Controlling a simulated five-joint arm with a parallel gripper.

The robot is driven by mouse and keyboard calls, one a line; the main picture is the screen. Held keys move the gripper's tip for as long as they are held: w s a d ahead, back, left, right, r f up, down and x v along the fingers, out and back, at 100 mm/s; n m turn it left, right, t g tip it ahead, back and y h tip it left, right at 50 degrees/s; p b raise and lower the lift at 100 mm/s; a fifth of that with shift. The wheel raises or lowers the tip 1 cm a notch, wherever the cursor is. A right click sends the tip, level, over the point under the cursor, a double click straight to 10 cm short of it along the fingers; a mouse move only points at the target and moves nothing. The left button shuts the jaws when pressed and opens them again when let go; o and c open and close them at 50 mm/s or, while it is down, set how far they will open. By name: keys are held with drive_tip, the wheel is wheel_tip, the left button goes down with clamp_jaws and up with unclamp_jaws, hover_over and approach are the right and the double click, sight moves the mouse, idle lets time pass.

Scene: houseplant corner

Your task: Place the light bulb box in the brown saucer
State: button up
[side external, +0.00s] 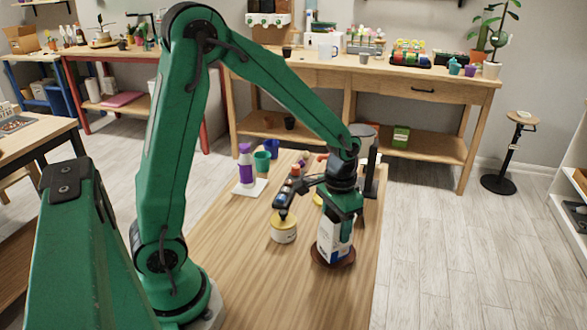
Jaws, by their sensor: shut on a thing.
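The light bulb box (333,243), white with blue parts, stands roughly upright below my gripper (341,215). My gripper points down and is shut on the upper part of the box, hiding its top. The brown saucer (349,260) lies on the wooden table, directly under the box. The box's lower end is within the saucer's outline. I cannot tell whether it touches the saucer or hangs just above it.
A cream jar (284,232) stands close left of the saucer. Farther back are a purple-and-white bottle (246,166), a teal cup (262,163) and a blue cup (271,147). A dark upright object (372,172) stands behind my gripper. The table's near part is clear.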

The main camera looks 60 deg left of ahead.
drive_tip(key=shift+f, duration=0.35)
drive_tip(key=o, duration=1.2)
drive_tip(key=shift+r, duration=0.1)
wheel_tip(320, 180, up, 13)
drive_tip(key=shift+f, duration=0.2)
idle(0.4)
drive_tip(key=shift+s+r+t, duration=0.75)
drive_tip(key=shift+s+t, duration=0.2)
drive_tip(key=shift+s, duration=1.45)
drive_tip(key=shift+s+r+t, duration=0.7)
drive_tip(key=shift+s+t, duration=0.2)
drive_tip(key=shift+s, duration=1.45)
drive_tip(key=shift+s+r+t, duration=0.75)
drive_tip(key=shift+s+t, duration=0.2)
drive_tip(key=shift+s, duration=1.45)
